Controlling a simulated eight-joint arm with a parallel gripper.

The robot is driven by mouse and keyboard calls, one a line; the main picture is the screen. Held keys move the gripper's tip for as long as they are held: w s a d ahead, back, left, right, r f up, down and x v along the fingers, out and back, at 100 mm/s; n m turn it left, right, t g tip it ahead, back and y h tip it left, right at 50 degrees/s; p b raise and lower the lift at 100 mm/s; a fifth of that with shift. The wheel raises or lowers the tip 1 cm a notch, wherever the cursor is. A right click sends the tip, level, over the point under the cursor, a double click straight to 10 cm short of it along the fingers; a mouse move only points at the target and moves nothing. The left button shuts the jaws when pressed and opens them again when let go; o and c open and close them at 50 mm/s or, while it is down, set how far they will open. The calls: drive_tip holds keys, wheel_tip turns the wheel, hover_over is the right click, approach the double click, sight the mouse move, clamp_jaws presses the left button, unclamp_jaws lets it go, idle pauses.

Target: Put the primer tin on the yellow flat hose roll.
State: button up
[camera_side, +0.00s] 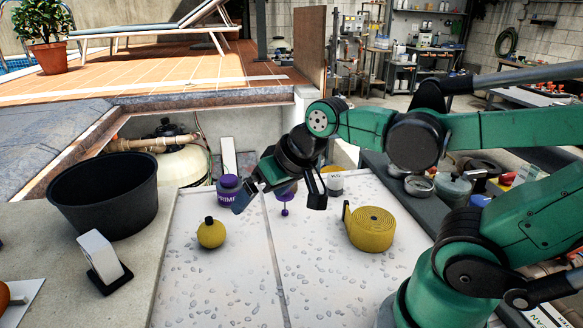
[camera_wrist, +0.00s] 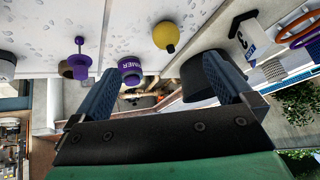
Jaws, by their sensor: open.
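The primer tin (camera_side: 228,187) is a purple tin with a dark cap and white lettering, upright at the back of the pale speckled worktop. It also shows in the wrist view (camera_wrist: 130,66), between and beyond the two fingers. My gripper (camera_side: 281,196) is open and empty, to the right of the tin; its left finger overlaps the tin's right edge in the side view. I cannot tell whether they touch. The wrist view shows both fingers spread wide (camera_wrist: 163,84). The yellow flat hose roll (camera_side: 371,230) lies flat to the right, its top bare; it is not in the wrist view.
A purple-capped item with a small dauber (camera_side: 285,211) is partly behind my gripper. A yellow round float (camera_side: 211,234) stands front left. A black bucket (camera_side: 104,193) and a white block on a black base (camera_side: 101,257) are further left. The front middle is clear.

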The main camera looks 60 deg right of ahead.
drive_tip(key=shift+s+f+n+h, duration=0.3)
drive_tip(key=shift+s+n, duration=0.5)
drive_tip(key=shift+n, duration=0.4)
